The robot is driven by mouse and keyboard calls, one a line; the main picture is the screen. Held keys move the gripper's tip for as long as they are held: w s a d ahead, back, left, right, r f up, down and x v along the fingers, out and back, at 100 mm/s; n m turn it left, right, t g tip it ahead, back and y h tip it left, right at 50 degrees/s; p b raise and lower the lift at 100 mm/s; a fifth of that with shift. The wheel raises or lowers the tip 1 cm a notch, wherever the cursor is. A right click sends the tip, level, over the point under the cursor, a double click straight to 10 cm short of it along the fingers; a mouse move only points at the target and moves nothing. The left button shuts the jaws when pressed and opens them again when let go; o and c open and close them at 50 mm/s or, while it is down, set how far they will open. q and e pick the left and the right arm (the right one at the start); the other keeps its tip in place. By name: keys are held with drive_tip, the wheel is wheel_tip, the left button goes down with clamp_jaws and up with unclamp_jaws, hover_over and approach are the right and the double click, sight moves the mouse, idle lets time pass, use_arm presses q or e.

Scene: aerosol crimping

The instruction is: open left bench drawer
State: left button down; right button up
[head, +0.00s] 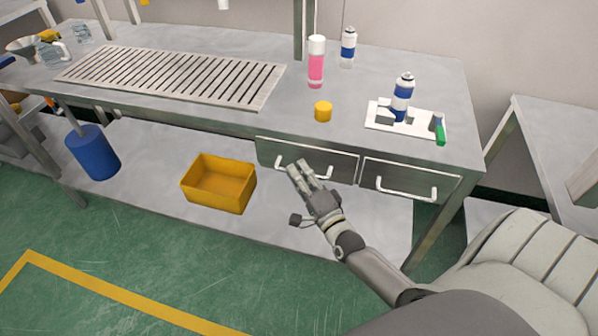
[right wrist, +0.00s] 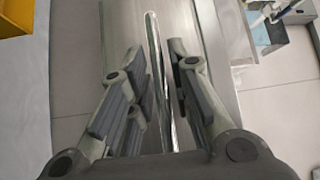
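The left bench drawer (head: 335,168) has a grey front under the worktop and looks closed. Its pale bar handle (head: 331,176) is partly covered by my right gripper (head: 297,167), which is at the handle's left part. In the right wrist view, my right gripper (right wrist: 157,58) has its two fingers apart. A long shiny bar (right wrist: 152,40), apparently the handle, runs between them with gaps at its sides. I cannot tell whether either finger touches it. The right drawer (head: 440,185) looks closed. My left gripper is out of view.
On the worktop (head: 220,118) stand a yellow cap (head: 322,111), a pink bottle (head: 316,65), spray cans (head: 402,97) and a slotted grate (head: 170,75). A yellow bin (head: 220,188) sits on the lower shelf. The green floor in front is clear.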

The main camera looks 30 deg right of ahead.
drive_tip(key=shift+w, duration=0.2)
clamp_jaws()
drive_tip(key=shift+s+a, duration=0.1)
drive_tip(key=s+a+p, duration=0.4)
drive_tip(key=s+a, duration=1.1)
drive_tip(key=a, duration=0.2)
drive_tip(key=shift+a, duration=0.3)
